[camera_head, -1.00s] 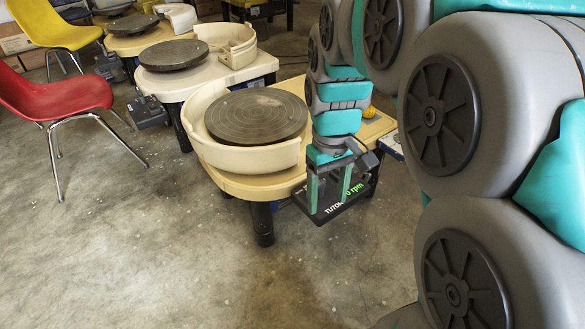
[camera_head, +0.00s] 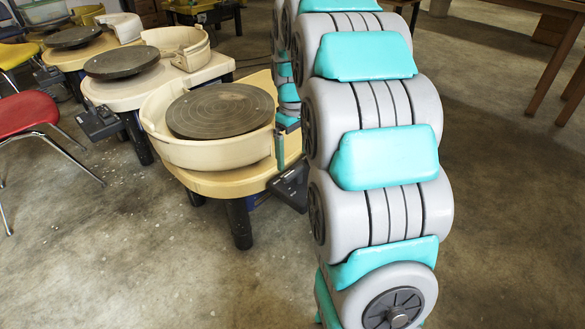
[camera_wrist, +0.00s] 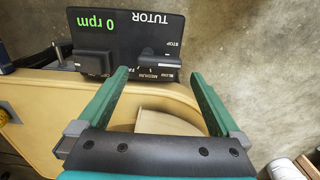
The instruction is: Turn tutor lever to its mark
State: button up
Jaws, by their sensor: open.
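The tutor panel (camera_wrist: 118,33) is a black box with upside-down white lettering and a green "0 rpm" readout. The tutor lever (camera_wrist: 153,62) is a dark block on the panel's right half, near the words fast, medium, slow and stop. Which mark it points to is not clear. My gripper (camera_wrist: 159,78) is open, one green finger on each side of the lever; whether they touch it is unclear. In the head view the panel (camera_head: 291,188) sits at the near wheel's right edge, and my arm hides most of my gripper.
A second dark block (camera_wrist: 95,62) stands on the panel left of the lever, close to my left finger. The near wheel (camera_head: 222,110) sits in a cream splash pan (camera_head: 190,152). More wheels stand behind, with a red chair (camera_head: 25,113) at left. The front floor is clear.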

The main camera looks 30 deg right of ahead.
aim_at(293, 170)
notch_tip(293, 170, down, 5)
jog(key=shift+f, duration=0.1)
jog(key=c, duration=1.1)
jog(key=shift+o, duration=0.2)
